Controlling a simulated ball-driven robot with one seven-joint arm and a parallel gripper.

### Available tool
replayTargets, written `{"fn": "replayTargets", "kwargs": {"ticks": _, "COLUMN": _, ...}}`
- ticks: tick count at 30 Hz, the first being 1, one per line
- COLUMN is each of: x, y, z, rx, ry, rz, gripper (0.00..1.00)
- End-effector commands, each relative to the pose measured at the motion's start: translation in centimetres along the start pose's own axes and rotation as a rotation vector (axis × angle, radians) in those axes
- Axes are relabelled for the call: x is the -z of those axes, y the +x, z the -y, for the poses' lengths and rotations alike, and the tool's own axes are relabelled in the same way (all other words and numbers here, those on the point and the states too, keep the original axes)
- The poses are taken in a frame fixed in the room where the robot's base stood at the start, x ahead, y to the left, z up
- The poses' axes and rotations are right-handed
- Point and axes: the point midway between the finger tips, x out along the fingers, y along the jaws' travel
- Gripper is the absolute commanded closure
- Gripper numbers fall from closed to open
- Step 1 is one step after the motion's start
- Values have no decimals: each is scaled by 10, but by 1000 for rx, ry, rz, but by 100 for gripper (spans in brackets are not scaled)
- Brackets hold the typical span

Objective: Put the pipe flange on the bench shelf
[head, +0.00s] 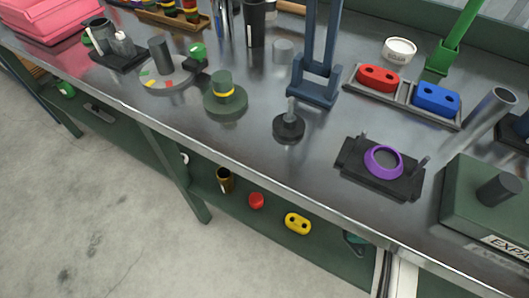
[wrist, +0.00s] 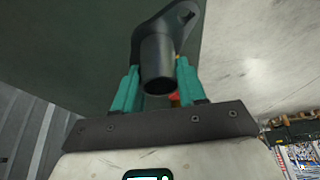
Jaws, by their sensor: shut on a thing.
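The pipe flange (wrist: 157,58) is a dark grey tube with an oval, holed plate at its far end. In the wrist view it sits between the teal fingers of my gripper (wrist: 157,72), which is shut on its tube. The bench shelf (head: 262,222) is the green lower shelf under the steel worktop.
On the shelf stand a brass cup (head: 225,179), a red round part (head: 256,201) and a yellow two-hole part (head: 297,223). The worktop above holds a purple ring (head: 384,161) on a black fixture and several other parts. Green bench legs (head: 180,175) stand at the left.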

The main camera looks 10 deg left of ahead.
Motion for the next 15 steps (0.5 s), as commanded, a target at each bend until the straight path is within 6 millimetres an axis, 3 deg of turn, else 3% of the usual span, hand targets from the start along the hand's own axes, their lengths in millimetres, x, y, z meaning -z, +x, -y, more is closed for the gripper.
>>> {"fn": "replayTargets", "kwargs": {"ticks": 8, "x": 0, "y": 1, "z": 0, "rx": 0, "ry": 0, "rz": 0, "gripper": 97}}
{"fn": "replayTargets", "kwargs": {"ticks": 15, "x": -15, "y": 35, "z": 1, "rx": 3, "ry": 1, "rz": 1, "gripper": 97}}
